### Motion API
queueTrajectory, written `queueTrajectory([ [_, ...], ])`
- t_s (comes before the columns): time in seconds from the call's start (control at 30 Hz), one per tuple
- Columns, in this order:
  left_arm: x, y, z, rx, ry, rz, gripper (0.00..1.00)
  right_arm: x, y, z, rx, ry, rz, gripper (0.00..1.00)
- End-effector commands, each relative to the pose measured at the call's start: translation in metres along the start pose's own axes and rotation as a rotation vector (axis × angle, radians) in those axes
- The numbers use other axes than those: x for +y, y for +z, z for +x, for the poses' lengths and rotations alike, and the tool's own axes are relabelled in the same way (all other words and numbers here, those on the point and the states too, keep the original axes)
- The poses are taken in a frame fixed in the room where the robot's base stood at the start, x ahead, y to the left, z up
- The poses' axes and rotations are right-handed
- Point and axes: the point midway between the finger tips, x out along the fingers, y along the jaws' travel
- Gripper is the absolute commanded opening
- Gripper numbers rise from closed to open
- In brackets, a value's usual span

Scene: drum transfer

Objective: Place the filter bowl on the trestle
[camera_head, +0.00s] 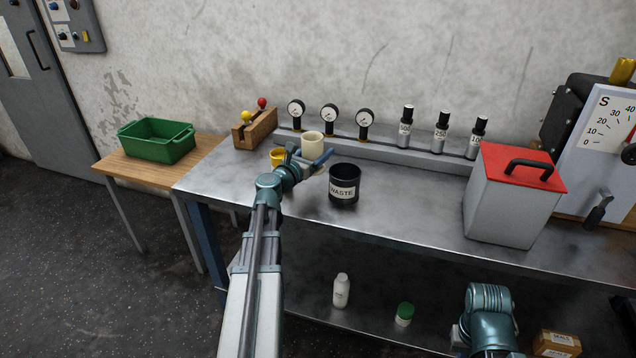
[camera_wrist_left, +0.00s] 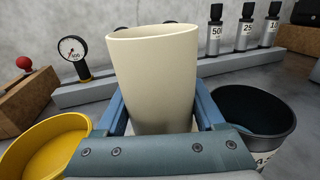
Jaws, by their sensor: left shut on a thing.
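The filter bowl (camera_head: 312,142), a cream, tapered, cup-like vessel, is upright between the blue fingers of my left gripper (camera_head: 311,160). In the left wrist view the bowl (camera_wrist_left: 153,75) fills the space between the fingers, and the left gripper (camera_wrist_left: 160,110) is shut on it. Its base is hidden, so I cannot tell whether it touches the steel bench. The trestle (camera_head: 133,171), a small wooden-topped table, stands left of the bench with a green crate on its top. My right arm shows at the bottom right; its gripper is out of view.
A yellow cup (camera_head: 277,156) and a black waste bin (camera_head: 344,184) flank the left gripper on the bench (camera_head: 400,217). The green crate (camera_head: 157,140) takes up much of the trestle's top.

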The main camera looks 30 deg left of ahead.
Motion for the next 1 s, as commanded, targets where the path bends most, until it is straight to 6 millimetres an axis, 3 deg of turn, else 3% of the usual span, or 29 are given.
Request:
queueTrajectory([
  [0.03, 0.0, -0.015, 0.0, -0.001, 0.0, -0.001, 0.0, -0.002, -0.001, 0.015, 0.0, 0.0, 0.0, 0.0],
  [0.07, 0.0, -0.018, 0.0, -0.001, 0.0, -0.001, 0.0, -0.002, -0.001, 0.018, 0.0, 0.0, 0.0, 0.0],
  [0.43, 0.0, -0.027, 0.0, -0.001, 0.0, -0.001, 0.0, -0.003, -0.002, 0.027, 0.0, 0.0, 0.0, 0.0],
  [0.8, 0.0, -0.068, 0.0, -0.001, 0.0, -0.001, 0.0, -0.006, -0.004, 0.068, 0.0, 0.0, 0.0, 0.0],
  [1.0, 0.0, -0.066, 0.0, -0.001, 0.0, -0.001, 0.0, -0.006, -0.004, 0.066, 0.0, 0.0, 0.0, 0.0],
])
